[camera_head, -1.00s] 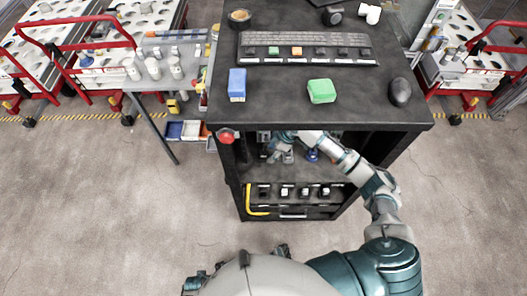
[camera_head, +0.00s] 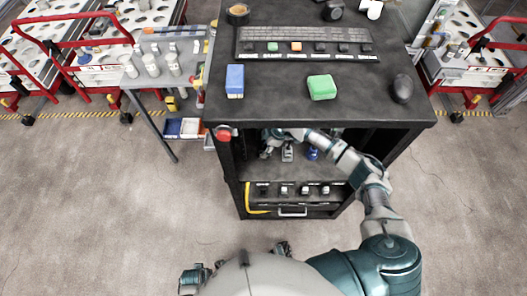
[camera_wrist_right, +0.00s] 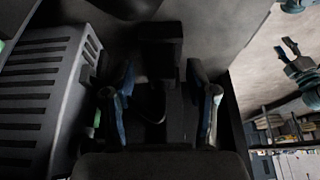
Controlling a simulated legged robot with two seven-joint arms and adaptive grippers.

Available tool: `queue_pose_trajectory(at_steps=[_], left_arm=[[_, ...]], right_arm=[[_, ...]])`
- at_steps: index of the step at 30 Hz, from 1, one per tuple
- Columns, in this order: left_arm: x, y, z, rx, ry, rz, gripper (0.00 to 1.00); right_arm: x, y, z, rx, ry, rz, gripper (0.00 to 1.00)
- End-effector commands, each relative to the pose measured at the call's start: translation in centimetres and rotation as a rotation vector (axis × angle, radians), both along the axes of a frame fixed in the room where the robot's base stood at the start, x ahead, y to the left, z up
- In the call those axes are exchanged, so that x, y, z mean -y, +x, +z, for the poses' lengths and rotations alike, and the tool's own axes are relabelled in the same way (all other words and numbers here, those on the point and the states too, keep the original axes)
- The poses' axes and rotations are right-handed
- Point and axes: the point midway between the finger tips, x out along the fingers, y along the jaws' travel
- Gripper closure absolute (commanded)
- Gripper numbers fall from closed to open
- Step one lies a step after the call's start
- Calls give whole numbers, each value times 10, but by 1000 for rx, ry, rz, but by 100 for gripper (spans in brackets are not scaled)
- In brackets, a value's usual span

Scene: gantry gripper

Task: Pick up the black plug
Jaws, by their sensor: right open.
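My right gripper (camera_head: 268,153) reaches into the upper shelf space of the black cabinet, partly hidden under its top. In the right wrist view my right gripper (camera_wrist_right: 162,110) has its two blue-grey fingers apart. A black block-shaped thing (camera_wrist_right: 160,45) lies ahead between the fingers; it may be the black plug, but the view is too dark to tell. The fingers do not visibly clasp it. My left gripper (camera_head: 283,248) is low in the head view, away from the cabinet.
The cabinet top (camera_head: 280,105) bears a blue block (camera_head: 235,82), a green block (camera_head: 321,88), a black mouse-like thing (camera_head: 402,90) and a black strip (camera_head: 305,46). A blue item (camera_head: 312,153) stands inside the shelf. A grey ribbed box (camera_wrist_right: 40,95) is left of my right gripper.

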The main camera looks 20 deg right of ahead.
Motion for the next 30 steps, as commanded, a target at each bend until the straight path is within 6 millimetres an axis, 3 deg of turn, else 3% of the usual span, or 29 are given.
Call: queue_pose_trajectory(at_steps=[3, 11, 15, 18, 30], left_arm=[[2, 0, 5, 1, -3, 0, 61], [1, 1, 6, 0, -2, 2, 61], [0, 0, 6, -1, 1, 1, 61], [-1, 1, 5, 0, 1, 1, 61], [1, 4, 7, 8, -3, 1, 61]], right_arm=[[-5, 1, -11, 0, -1, 0, 43], [-7, 1, -12, 1, -1, 1, 45], [-5, 1, -12, 1, 0, -1, 80], [-5, 1, -13, 0, 0, -1, 100], [-3, 1, -9, -1, -4, -1, 100]])
